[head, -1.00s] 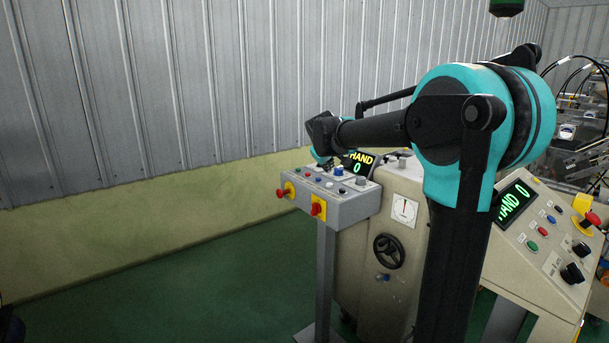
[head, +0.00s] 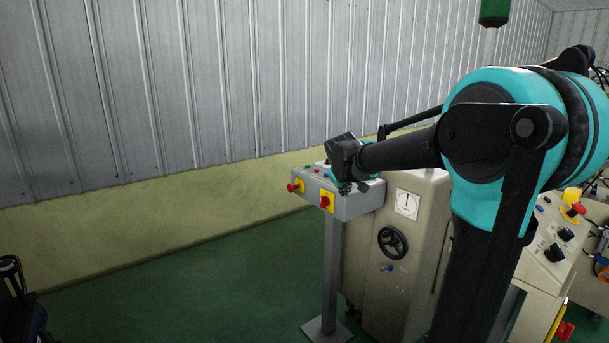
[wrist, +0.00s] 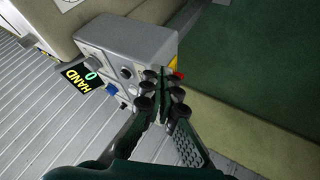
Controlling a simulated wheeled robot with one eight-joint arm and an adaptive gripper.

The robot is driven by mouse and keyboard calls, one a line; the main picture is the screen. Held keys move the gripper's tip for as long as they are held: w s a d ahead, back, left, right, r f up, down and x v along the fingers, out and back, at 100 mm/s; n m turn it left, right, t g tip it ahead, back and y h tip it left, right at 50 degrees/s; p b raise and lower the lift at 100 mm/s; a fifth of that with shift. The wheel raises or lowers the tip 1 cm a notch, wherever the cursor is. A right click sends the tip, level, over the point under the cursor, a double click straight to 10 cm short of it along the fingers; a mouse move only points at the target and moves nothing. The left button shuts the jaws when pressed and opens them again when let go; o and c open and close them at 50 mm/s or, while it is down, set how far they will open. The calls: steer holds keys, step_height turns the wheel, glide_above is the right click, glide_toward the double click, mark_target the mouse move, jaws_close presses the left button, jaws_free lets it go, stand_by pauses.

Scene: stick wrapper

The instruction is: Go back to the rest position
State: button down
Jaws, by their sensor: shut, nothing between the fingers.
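My gripper (head: 348,182) is at the right end of the grey control box (head: 350,204) in the head view, partly covering its top. In the wrist view the black fingertips (wrist: 163,90) are together and hold nothing. They appear in front of the control box (wrist: 130,45), near its red button (wrist: 178,74). I cannot tell whether they touch it. My teal and black arm hides much of the machine on the right.
The control box stands on a grey post with a floor plate (head: 328,329). The beige machine (head: 405,270) with a handwheel (head: 392,242) is beside it. A sloped panel (head: 560,235) is at right. A HAND 0 display (wrist: 80,82) shows in the wrist view.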

steer(key=s+d+f+m+g, duration=0.1)
steer(key=s+d+f, duration=0.1)
steer(key=s+f, duration=0.5)
steer(key=s+d+f+m+g+y, duration=0.1)
steer(key=s+f+m, duration=0.1)
steer(key=s+f, duration=0.6)
steer(key=s+d+f+m+g+y, duration=0.1)
steer(key=s+f, duration=0.6)
steer(key=s, duration=1.1)
steer(key=shift+d+f+m+g, duration=0.4)
steer(key=shift+d+m, duration=0.2)
steer(key=shift+d, duration=0.2)
steer(key=c, duration=2.3)
jaws_free()
steer(key=shift+r, duration=0.1)
